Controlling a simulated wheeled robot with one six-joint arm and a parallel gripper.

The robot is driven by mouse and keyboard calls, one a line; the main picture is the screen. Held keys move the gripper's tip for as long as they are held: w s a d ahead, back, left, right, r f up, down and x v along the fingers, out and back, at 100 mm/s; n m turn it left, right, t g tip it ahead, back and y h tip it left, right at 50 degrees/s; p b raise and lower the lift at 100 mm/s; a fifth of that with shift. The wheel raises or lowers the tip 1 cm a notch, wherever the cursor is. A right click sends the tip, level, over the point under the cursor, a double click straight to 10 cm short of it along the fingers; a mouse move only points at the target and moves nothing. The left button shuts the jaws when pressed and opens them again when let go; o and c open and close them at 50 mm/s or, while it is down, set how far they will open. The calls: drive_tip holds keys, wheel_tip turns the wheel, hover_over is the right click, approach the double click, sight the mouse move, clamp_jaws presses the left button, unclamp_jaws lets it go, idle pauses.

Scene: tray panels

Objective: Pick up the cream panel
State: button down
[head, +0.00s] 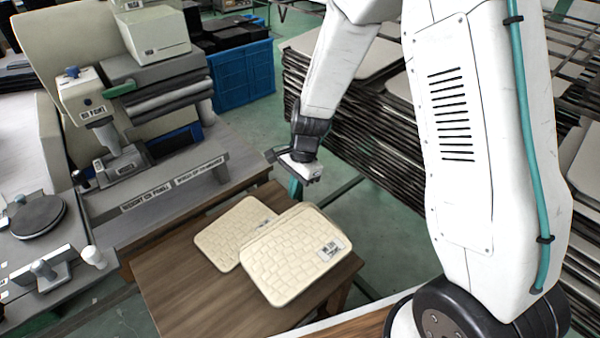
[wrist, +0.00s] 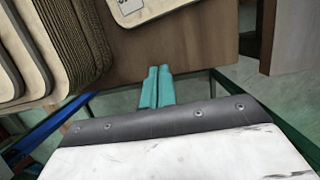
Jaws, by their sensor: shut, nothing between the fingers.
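Two cream panels with a woven-brick pattern lie on the brown wooden table (head: 190,305). The front cream panel (head: 285,262) bears a white label and overlaps the right side of the rear cream panel (head: 222,235). My gripper (head: 295,190) is beyond the far right edge of the panels, apart from them. In the wrist view its teal fingers (wrist: 157,88) are together with nothing between them. A corner of a labelled cream panel (wrist: 150,8) shows at the top of that view, ahead of the fingertips; the rest is cut off.
Stacks of panels on racks (head: 350,115) stand behind and right of the table; a stack (wrist: 65,45) also fills the wrist view's left. A grey machine bench (head: 165,200) adjoins the table at left. A blue crate (head: 243,75) is at the back. Green floor shows between table and racks.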

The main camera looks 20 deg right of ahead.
sight(279, 211)
drive_tip(key=shift+x, duration=1.1)
drive_tip(key=a, duration=0.1)
drive_tip(key=s+a, duration=0.1)
drive_tip(key=shift+a+r, duration=0.15)
drive_tip(key=shift+a, duration=0.15)
drive_tip(key=shift+s+a, duration=0.25)
drive_tip(key=shift+a, duration=0.3)
